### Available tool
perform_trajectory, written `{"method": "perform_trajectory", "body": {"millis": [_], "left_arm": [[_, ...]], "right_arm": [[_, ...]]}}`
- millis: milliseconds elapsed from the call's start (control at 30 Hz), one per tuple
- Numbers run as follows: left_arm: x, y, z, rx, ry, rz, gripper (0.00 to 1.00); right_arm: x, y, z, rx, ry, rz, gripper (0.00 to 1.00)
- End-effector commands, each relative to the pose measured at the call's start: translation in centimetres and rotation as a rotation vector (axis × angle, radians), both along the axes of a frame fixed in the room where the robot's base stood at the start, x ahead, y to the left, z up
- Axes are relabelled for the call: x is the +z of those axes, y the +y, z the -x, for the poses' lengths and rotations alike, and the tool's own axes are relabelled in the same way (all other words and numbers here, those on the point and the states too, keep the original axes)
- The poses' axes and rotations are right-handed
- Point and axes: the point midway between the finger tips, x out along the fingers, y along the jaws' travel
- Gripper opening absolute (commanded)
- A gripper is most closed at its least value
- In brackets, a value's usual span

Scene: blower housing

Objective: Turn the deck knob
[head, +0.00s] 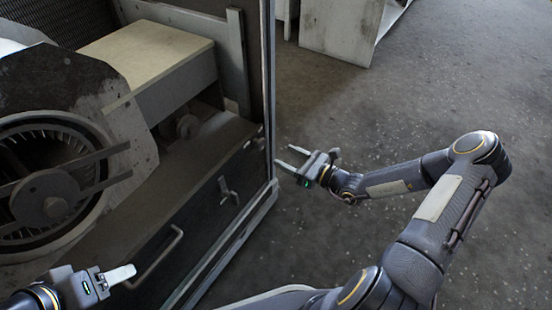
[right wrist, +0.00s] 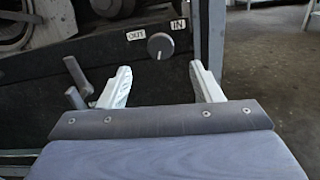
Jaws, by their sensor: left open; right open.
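The deck knob (right wrist: 160,46) is a round dark grey knob with a pale pointer mark, on the dark front panel between an OUT label (right wrist: 135,36) and an IN label (right wrist: 178,25). It shows in the right wrist view, beyond and between my right fingertips, apart from them. In the head view I cannot clearly make it out. My right gripper (head: 287,158) is open and empty, just right of the housing's corner post; it also shows in the right wrist view (right wrist: 160,70). My left gripper (head: 126,272) is at the lower left, with one pale finger clearly visible.
A T-shaped latch (head: 228,191) and a bar handle (head: 157,259) stick out of the front panel. The upright corner post (head: 269,85) stands close to my right gripper. A blower wheel (head: 45,195) is at the left. Open floor (head: 430,90) lies to the right.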

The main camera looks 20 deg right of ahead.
Motion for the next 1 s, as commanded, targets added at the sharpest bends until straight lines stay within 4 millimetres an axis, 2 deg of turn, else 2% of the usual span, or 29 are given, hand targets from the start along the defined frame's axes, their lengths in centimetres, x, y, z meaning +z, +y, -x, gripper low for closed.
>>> {"method": "perform_trajectory", "body": {"millis": [500,867,900,1000], "left_arm": [[-2.6,0.0,0.0,0.000,-0.001,0.000,0.59],[-2.7,0.0,0.0,0.000,0.000,0.000,0.59],[-2.7,0.0,0.0,0.000,0.000,0.000,0.59],[-2.7,0.0,0.0,0.000,0.000,0.000,0.59]], "right_arm": [[-0.3,4.2,-5.5,-0.005,0.002,-0.006,0.59],[-0.1,4.7,-6.1,-0.006,0.003,-0.005,0.59],[-0.1,4.7,-6.1,-0.006,0.003,-0.005,0.57],[-0.1,4.7,-6.1,-0.006,0.003,-0.005,0.44]]}}
